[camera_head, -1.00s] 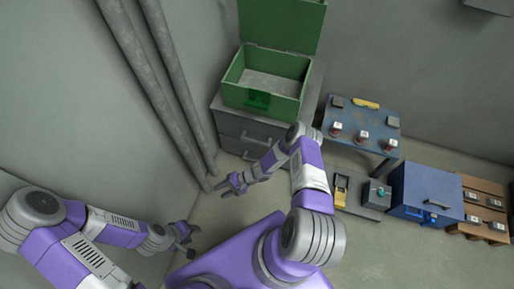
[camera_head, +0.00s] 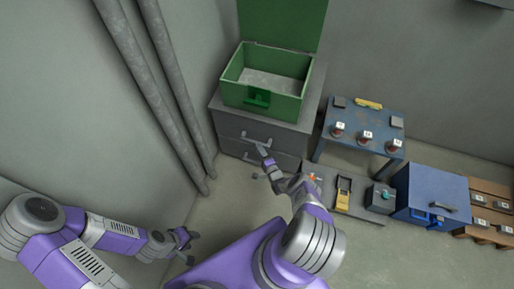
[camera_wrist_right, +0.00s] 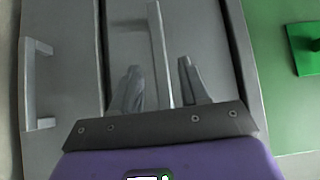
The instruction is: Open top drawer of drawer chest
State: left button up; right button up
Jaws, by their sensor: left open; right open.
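The grey drawer chest (camera_head: 218,104) stands against the back wall with its drawers closed. The top drawer's bar handle (camera_head: 256,140) is on its upper front; in the right wrist view this handle (camera_wrist_right: 155,40) runs between my open fingers, with no grip on it. My right gripper (camera_head: 261,163) is open in front of the chest. It also shows in the right wrist view (camera_wrist_right: 163,80). The lower drawer's handle (camera_wrist_right: 38,85) is at the left of that view. My left gripper (camera_head: 187,243) is open and empty at lower left, away from the chest.
An open green box (camera_head: 262,101) sits on the chest. A blue table (camera_head: 362,115) with small parts stands to the right. A yellow device (camera_head: 343,193) and a blue box (camera_head: 432,190) are low on the right. Pipes (camera_head: 165,90) stand at left.

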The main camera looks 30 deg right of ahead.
jog(key=w+b, duration=0.1)
jog(key=w, duration=0.2)
jog(key=shift+w+d, duration=0.1)
jog(key=shift+w, duration=0.05)
jog(key=shift+c, duration=0.3)
grip_shut()
